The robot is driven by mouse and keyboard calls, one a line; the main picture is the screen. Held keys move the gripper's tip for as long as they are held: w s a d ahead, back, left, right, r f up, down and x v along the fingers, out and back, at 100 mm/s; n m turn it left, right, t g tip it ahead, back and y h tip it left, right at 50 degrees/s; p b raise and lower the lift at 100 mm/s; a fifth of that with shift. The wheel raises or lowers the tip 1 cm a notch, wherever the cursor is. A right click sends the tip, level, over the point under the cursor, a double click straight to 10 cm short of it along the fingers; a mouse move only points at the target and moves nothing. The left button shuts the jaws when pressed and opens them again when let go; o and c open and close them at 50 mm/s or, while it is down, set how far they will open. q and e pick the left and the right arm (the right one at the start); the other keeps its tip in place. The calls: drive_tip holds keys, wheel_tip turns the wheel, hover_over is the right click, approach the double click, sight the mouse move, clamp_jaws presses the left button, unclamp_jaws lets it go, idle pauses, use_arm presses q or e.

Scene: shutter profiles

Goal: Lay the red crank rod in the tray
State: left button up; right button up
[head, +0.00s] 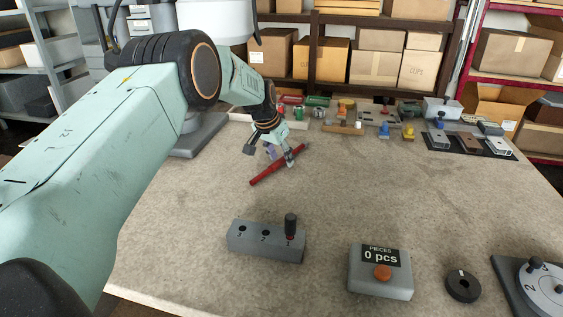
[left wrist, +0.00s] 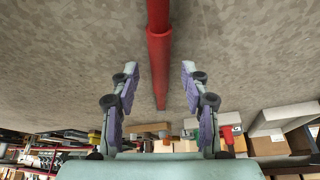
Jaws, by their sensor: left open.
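The red crank rod (head: 265,174) lies slantwise on the table in the head view, with a thicker section along it. My left gripper (head: 280,157) is over the rod's far part, pointing down. In the left wrist view the rod (left wrist: 158,45) runs between the fingertips of my left gripper (left wrist: 158,75), which is open, with a gap on each side. The rod still appears to rest on the table. I cannot tell for sure which of the flat holders at the back of the table is the tray. My right gripper is not in view.
A grey block with numbered holes (head: 258,243) and a black peg stands in front. A counter box (head: 381,275), a black knob (head: 462,285) and a dial are at front right. Small parts line the back, beside a dark mat (head: 466,147) with blocks. The table's middle is clear.

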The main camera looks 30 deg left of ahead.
use_arm(q)
drive_tip(key=shift+f, duration=0.3)
idle(0.4)
clamp_jaws()
idle(0.3)
